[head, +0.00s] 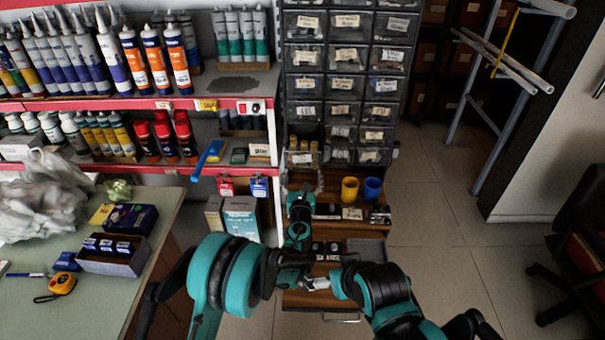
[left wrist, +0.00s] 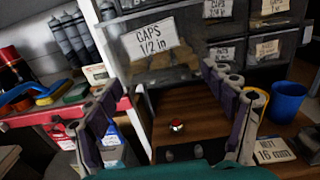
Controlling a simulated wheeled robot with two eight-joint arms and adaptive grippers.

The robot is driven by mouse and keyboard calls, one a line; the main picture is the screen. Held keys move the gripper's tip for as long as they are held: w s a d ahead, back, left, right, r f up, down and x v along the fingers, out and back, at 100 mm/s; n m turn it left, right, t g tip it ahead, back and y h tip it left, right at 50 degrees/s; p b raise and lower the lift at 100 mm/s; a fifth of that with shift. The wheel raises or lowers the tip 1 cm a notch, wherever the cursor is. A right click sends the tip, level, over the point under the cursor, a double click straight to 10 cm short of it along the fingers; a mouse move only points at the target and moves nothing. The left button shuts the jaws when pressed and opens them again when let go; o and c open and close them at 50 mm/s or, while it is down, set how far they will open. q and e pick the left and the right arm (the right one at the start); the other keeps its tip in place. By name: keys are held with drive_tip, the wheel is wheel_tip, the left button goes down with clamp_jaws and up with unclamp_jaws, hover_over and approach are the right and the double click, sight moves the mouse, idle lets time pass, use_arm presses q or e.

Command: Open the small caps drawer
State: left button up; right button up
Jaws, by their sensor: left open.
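The small caps drawer (left wrist: 188,70) is straight ahead in the left wrist view. It carries a white label reading "CAPS 1/2 in", and brownish pieces show through its front. In the head view the drawer (head: 302,157) is at the lower left of the drawer cabinet. My left gripper (head: 301,188) is just below and in front of it. In the left wrist view my left gripper (left wrist: 163,98) is open and empty, its fingers apart on either side. My right arm crosses the lower middle of the head view; its gripper is not clear.
A wooden shelf (left wrist: 190,108) with a small red-and-white item lies below the drawer. A yellow cup (head: 349,189) and a blue cup (head: 372,189) stand to the right. Stocked red-edged shelves (head: 130,103) are left.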

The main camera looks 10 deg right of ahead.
use_arm(q)
drive_tip(key=v, duration=1)
drive_tip(key=shift+s, duration=0.4)
drive_tip(key=shift+a+r, duration=0.1)
drive_tip(key=s+a+r+n+g+y, duration=0.2)
drive_tip(key=a+r+n+y, duration=0.2)
drive_tip(key=a+n, duration=0.75)
drive_tip(key=s+a+r+n+g+y, duration=0.25)
drive_tip(key=a+r+n, duration=0.25)
drive_tip(key=a+n, duration=0.65)
drive_tip(key=s+a+f+n+g, duration=0.1)
drive_tip(key=s+a+n+g, duration=0.2)
drive_tip(key=s+a+n, duration=0.5)
drive_tip(key=s+a+f+n+g, duration=0.1)
drive_tip(key=s+f+n, duration=0.1)
drive_tip(key=s+n, duration=0.2)
drive_tip(key=s+a+f+n+g+h, duration=0.1)
drive_tip(key=s+n, duration=0.3)
drive_tip(key=s, duration=0.7)
drive_tip(key=shift+s+a+f+g, duration=0.3)
drive_tip(key=shift+a+f+g, duration=0.15)
drive_tip(key=shift+a, duration=0.2)
drive_tip(key=shift+w+h, duration=0.1)
drive_tip(key=shift+h, duration=0.15)
